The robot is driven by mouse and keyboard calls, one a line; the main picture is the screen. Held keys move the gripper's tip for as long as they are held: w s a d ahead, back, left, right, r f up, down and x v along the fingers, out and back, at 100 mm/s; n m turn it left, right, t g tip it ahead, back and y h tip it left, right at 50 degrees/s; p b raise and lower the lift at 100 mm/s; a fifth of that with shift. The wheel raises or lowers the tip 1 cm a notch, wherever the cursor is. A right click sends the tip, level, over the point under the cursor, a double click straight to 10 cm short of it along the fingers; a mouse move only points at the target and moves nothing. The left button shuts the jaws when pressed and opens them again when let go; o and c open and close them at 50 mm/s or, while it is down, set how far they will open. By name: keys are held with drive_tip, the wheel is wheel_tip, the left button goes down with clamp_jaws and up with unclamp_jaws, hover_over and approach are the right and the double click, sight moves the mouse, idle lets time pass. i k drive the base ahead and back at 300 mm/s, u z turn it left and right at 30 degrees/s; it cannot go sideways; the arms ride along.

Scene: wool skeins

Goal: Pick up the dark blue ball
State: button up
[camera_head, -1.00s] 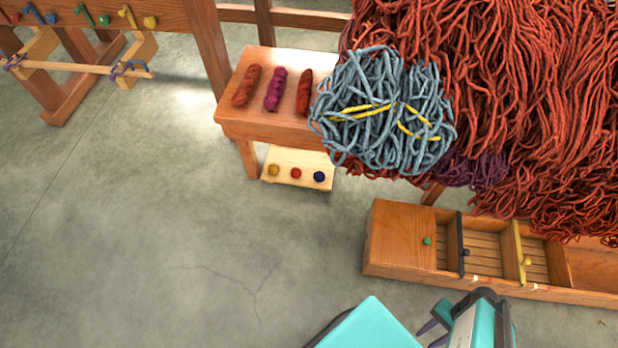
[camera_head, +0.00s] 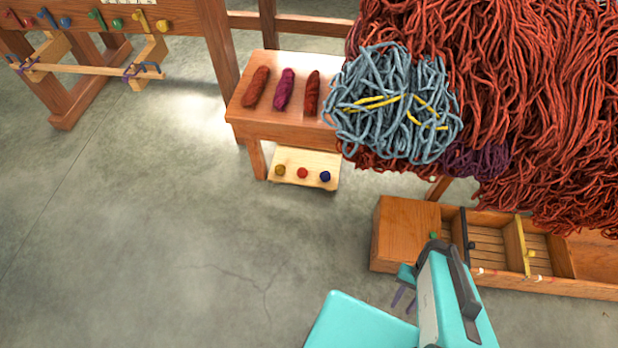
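The dark blue ball (camera_head: 325,176) sits at the right end of a row on a small pale wooden board (camera_head: 305,158), below the front edge of the table. A red ball (camera_head: 302,173) and a mustard yellow ball (camera_head: 280,170) are to its left in the same row. My gripper (camera_head: 404,299) is over the floor in front of the drawer box, to the lower right of the dark blue ball and well apart from it. Its two purple-grey fingers show a gap between them, and nothing is seen in it.
A wooden table (camera_head: 275,117) bears several red and magenta skeins. A large grey-blue yarn bundle (camera_head: 392,125) hangs over its right side, before a mass of red yarn (camera_head: 540,90). A low wooden box (camera_head: 402,232) with compartments stands right. The floor at left is clear.

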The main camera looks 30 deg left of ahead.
sight(326, 175)
drive_tip(key=u, duration=1)
drive_tip(key=k, duration=0.9)
drive_tip(key=i, duration=0.7)
